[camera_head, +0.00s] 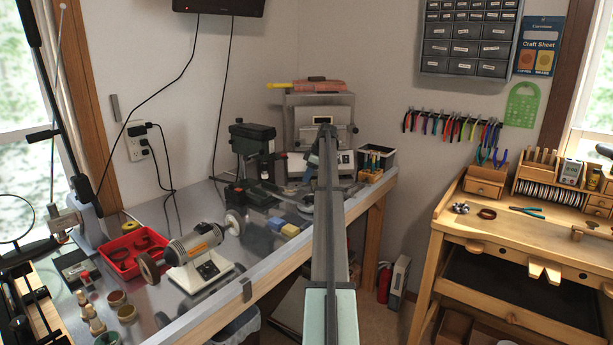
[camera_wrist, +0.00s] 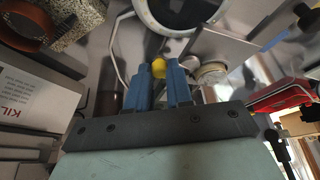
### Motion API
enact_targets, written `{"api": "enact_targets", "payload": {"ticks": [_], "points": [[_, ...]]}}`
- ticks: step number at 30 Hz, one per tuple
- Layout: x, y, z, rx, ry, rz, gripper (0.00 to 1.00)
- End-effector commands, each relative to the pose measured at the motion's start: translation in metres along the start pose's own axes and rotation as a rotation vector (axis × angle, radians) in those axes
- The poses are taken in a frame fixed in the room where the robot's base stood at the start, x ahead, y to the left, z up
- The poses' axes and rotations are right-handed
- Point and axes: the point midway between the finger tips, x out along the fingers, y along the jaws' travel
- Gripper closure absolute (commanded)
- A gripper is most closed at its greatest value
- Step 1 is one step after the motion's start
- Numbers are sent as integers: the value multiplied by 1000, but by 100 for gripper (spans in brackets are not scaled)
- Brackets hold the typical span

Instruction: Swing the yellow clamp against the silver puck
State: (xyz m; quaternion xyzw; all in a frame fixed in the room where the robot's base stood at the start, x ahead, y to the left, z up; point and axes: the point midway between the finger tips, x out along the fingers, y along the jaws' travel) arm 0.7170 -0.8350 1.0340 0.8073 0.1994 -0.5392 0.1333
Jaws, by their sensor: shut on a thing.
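In the wrist view, my gripper (camera_wrist: 160,70) has its two blue fingers closed on a small rounded yellow piece, which I take to be part of the yellow clamp (camera_wrist: 158,67). Only its tip shows between the fingertips; the rest is hidden. A pale silvery round thing (camera_wrist: 211,72), perhaps the silver puck, lies just right of the right finger. I see a gap between it and the yellow piece in the picture, but cannot tell the depth. In the head view my arm reaches to the back of the metal bench and hides this spot.
A white ring (camera_wrist: 181,28) with a dark middle is close above the fingers in the wrist view. A wooden desk (camera_head: 500,240) is at right.

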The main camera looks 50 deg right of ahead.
Motion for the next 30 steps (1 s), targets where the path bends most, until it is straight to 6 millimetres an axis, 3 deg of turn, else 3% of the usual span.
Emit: {"api": "enact_targets", "payload": {"ticks": [15,30], "points": [[-4,-26,9,429,1,179,100],[-4,-35,10,640,1,266,100]]}}
